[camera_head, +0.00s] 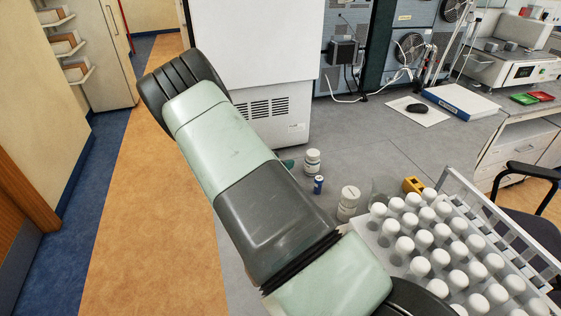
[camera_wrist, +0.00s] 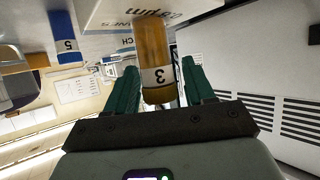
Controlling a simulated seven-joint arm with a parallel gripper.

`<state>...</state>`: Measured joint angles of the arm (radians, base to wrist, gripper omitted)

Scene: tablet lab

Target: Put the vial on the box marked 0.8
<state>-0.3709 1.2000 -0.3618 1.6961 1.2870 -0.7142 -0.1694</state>
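An orange-brown vial (camera_wrist: 153,52) with a white label marked 3 is in the middle of the wrist view, which appears upside down. My gripper (camera_wrist: 158,72) has its two teal fingers apart, one on each side of this vial. I cannot tell whether both fingers press on it. In the head view my arm hides the box and the orange vial; only a bit of teal gripper (camera_head: 288,163) shows.
A blue vial (camera_wrist: 66,38) marked 5 stands to the side; a small blue vial shows in the head view (camera_head: 318,185). White-capped bottles (camera_head: 313,161) (camera_head: 349,203) and a yellow object (camera_head: 413,185) are nearby. A rack (camera_head: 452,178) of capped tubes fills the lower right.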

